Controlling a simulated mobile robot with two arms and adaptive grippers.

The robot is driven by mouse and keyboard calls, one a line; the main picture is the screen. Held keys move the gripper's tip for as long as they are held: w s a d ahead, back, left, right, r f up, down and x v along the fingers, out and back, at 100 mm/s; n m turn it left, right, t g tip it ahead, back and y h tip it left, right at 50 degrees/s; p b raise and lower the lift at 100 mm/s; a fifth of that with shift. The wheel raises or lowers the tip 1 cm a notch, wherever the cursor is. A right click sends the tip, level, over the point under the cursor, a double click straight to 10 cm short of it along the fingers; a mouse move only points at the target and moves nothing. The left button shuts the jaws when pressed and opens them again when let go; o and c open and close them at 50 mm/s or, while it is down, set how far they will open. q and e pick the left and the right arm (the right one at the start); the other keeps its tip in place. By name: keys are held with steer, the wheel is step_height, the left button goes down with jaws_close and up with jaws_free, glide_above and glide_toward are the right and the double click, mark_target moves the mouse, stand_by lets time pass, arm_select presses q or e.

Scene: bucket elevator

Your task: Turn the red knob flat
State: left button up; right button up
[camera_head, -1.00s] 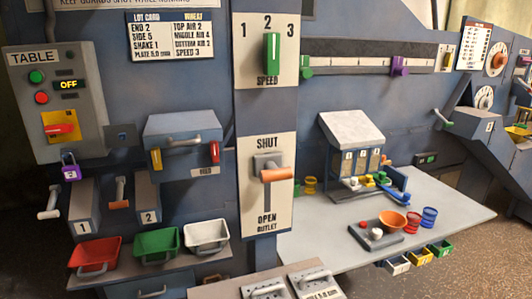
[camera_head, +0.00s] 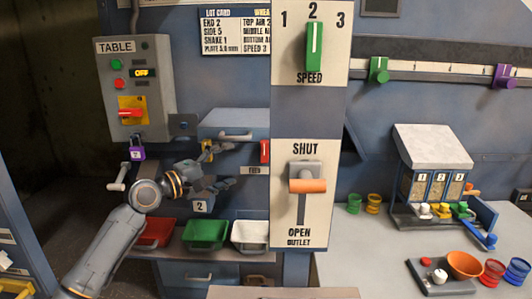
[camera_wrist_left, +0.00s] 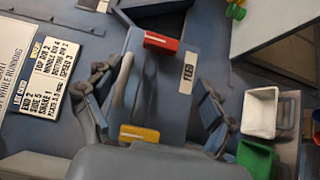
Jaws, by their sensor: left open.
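A red knob (camera_head: 265,151) stands upright on the right end of the blue-grey feed box (camera_head: 232,118). In the left wrist view the red knob (camera_wrist_left: 161,42) shows at the top, its long side across the picture. A yellow knob (camera_head: 206,149) is at the box's left end, partly hidden by my gripper; it also shows in the wrist view (camera_wrist_left: 139,134). My left gripper (camera_head: 218,168) is open and empty in front of the box, left of and below the red knob. In the wrist view its fingers (camera_wrist_left: 153,97) are spread wide on either side of the box. My right gripper is not in view.
A grey TABLE panel (camera_head: 158,77) with a red switch on a yellow plate (camera_head: 130,113) is at the left. Red, green (camera_head: 206,233) and white bins sit below my gripper. A panel with an orange lever (camera_head: 307,186) stands right of the feed box.

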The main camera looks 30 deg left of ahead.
mark_target(264, 151)
arm_select(q)
steer(key=p+x, duration=0.2)
steer(key=x, duration=0.8)
steer(key=shift+w, duration=0.2)
steer(key=shift+w+d, duration=0.15)
steer(key=shift+w, duration=0.45)
steer(key=shift+f, duration=0.1)
steer(key=shift+c, duration=0.4)
steer(key=c, duration=1.1)
steer(key=shift+o, duration=0.2)
